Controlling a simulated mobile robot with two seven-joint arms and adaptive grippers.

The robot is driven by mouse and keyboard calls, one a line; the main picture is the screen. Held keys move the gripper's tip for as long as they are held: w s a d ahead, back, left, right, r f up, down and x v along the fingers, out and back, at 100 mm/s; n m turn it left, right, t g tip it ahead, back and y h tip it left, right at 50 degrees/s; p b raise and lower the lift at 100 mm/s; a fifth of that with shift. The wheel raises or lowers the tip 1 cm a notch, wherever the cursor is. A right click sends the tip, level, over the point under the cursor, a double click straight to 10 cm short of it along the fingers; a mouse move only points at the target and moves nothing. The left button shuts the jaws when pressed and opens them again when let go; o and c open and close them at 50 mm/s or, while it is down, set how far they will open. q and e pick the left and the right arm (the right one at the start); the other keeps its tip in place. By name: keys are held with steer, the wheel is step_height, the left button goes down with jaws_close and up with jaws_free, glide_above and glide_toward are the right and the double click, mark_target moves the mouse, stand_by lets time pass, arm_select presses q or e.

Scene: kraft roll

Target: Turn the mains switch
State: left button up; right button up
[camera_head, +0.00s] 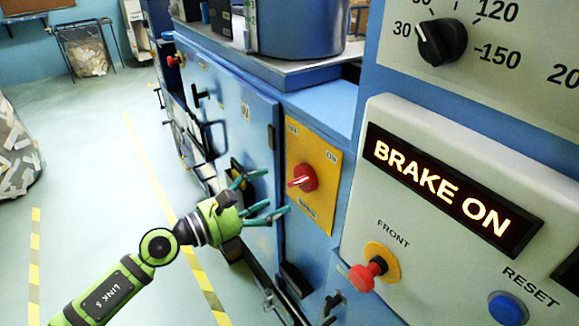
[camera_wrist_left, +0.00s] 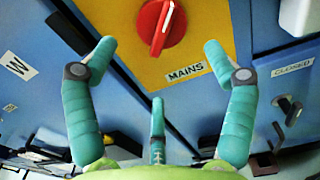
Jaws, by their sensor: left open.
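The mains switch (camera_head: 303,178) is a red rotary knob with a pale pointer line on a yellow plate (camera_head: 312,140), set in the blue cabinet front. In the left wrist view the red knob (camera_wrist_left: 161,29) sits at the top middle, above the label MAINS. My left gripper (camera_head: 264,196) is open and empty, just left of and apart from the knob. In the left wrist view its teal fingers (camera_wrist_left: 158,60) are spread to either side below the knob, with a third finger low in the middle. My right gripper is not in view.
A control panel (camera_head: 365,222) with a lit BRAKE ON sign (camera_head: 437,187), a red FRONT button (camera_head: 367,275) and a blue RESET button (camera_head: 507,309) stands at the right. A black handle (camera_wrist_left: 288,110) is beside a CLOSED label. Open floor (camera_head: 110,190) lies left.

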mark_target(297, 184)
arm_select(q)
steer(key=d, duration=0.1)
steer(key=w+d+p, duration=0.1)
steer(key=d, duration=0.1)
steer(key=d+r, duration=0.1)
steer(key=shift+w+d, duration=0.2)
steer(key=shift+w, duration=0.2)
steer(key=shift+w+d+f+p, duration=0.25)
steer(key=shift+w+d+p, duration=0.05)
steer(key=shift+w+d, duration=0.5)
steer(key=c, duration=1.1)
steer(key=shift+f, duration=0.15)
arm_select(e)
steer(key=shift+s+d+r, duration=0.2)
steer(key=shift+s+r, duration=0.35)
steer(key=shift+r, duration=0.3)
